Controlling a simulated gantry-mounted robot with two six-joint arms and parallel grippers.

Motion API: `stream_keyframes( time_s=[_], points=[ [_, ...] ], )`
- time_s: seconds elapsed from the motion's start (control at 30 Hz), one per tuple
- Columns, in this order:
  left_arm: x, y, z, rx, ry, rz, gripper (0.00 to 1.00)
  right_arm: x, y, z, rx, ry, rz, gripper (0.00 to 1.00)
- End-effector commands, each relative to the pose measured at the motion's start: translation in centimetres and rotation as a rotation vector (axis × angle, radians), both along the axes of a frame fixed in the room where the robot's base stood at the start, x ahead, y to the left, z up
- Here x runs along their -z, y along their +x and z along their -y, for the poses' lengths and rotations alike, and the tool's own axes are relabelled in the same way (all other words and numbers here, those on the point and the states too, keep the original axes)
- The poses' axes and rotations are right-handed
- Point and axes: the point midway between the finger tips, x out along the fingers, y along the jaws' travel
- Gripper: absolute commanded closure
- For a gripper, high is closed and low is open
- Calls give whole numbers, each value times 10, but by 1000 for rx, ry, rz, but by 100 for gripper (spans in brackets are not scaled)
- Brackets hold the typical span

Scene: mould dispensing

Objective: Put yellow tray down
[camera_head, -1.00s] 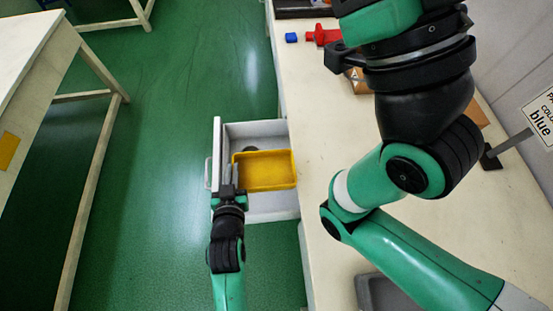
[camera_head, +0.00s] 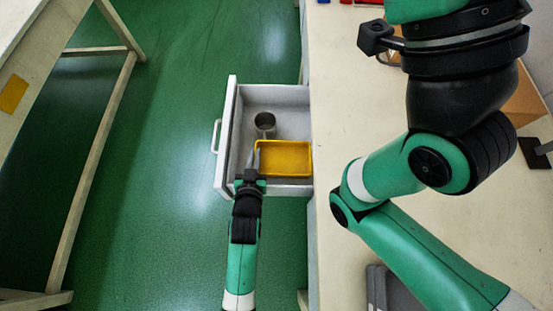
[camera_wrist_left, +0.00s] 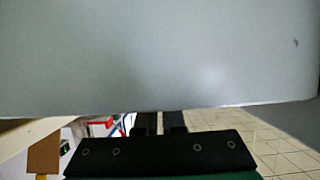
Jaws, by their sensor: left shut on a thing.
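The yellow tray (camera_head: 285,158) is at the near end of the open grey drawer (camera_head: 274,97) in the head view. I cannot tell whether its underside touches the drawer floor. My left gripper (camera_head: 253,164) is shut on the tray's left edge, over the drawer's near left corner. In the left wrist view its dark fingers (camera_wrist_left: 159,124) show only in part below a large pale grey surface, and the tray cannot be made out there. My right arm crosses the right side of the head view; its gripper is out of frame.
A metal cup (camera_head: 264,122) stands in the drawer just beyond the tray. The far part of the drawer is free. The long pale worktop (camera_head: 350,120) borders the drawer on the right. A pale table (camera_head: 24,60) stands at far left, with green floor between.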

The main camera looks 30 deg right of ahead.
Motion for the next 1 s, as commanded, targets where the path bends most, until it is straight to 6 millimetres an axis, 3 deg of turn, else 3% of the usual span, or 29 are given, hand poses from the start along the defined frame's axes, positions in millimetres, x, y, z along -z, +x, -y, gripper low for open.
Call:
stream_keyframes(
  time_s=[0.13, 0.37, 0.57, 0.63, 1.0],
  points=[
    [0, -11, 21, 3, -2, 3, 100, 9, 0, 0, 0, 0, 1, 50],
    [-1, -15, 29, 1, -1, 2, 100, 11, 0, 0, 0, 0, 1, 50],
    [1, -32, 60, 3, -2, 3, 100, 30, 0, 0, 0, 0, 1, 50],
    [13, -31, 57, -2, -2, 0, 100, 39, 0, 0, 0, 0, 1, 50],
    [14, -30, 56, -1, -1, 1, 100, 39, 0, 0, 0, 0, 1, 50]
  ],
)
